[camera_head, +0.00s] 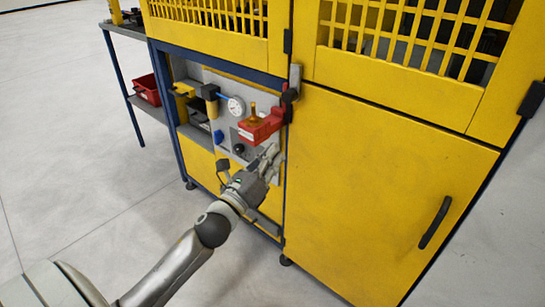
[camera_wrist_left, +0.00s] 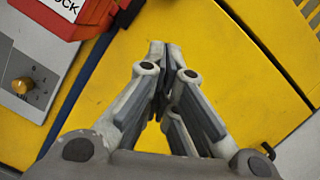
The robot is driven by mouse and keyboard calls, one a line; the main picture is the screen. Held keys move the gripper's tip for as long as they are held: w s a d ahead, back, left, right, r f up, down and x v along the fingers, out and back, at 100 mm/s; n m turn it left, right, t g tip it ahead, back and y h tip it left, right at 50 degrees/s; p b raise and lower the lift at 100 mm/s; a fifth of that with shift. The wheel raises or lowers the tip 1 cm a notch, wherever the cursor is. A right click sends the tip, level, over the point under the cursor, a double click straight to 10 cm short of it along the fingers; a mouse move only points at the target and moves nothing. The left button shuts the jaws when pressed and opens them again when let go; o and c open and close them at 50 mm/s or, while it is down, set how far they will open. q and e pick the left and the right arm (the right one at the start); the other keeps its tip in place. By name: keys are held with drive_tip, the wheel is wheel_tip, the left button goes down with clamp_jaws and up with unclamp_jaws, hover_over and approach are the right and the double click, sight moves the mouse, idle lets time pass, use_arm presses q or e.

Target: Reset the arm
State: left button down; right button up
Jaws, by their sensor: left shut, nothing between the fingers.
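My left arm reaches in from the lower left in the head view. My left gripper (camera_head: 269,158) is in front of the yellow cabinet, just below the red lock box (camera_head: 258,126). In the left wrist view the fingers of my left gripper (camera_wrist_left: 164,48) come together at the tips with nothing between them. Behind them is plain yellow panel. The red lock box (camera_wrist_left: 75,12) shows at the upper left of that view, apart from the fingers. My right gripper is not in view.
A grey panel holds a pressure gauge (camera_head: 236,106) and a blue knob (camera_head: 219,137). The yellow cabinet door (camera_head: 380,180) with a black handle (camera_head: 435,222) fills the right. A side shelf holds a red bin (camera_head: 147,89). The grey floor (camera_head: 70,150) at left is clear.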

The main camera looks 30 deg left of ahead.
use_arm(q)
drive_tip(key=shift+f, duration=0.1)
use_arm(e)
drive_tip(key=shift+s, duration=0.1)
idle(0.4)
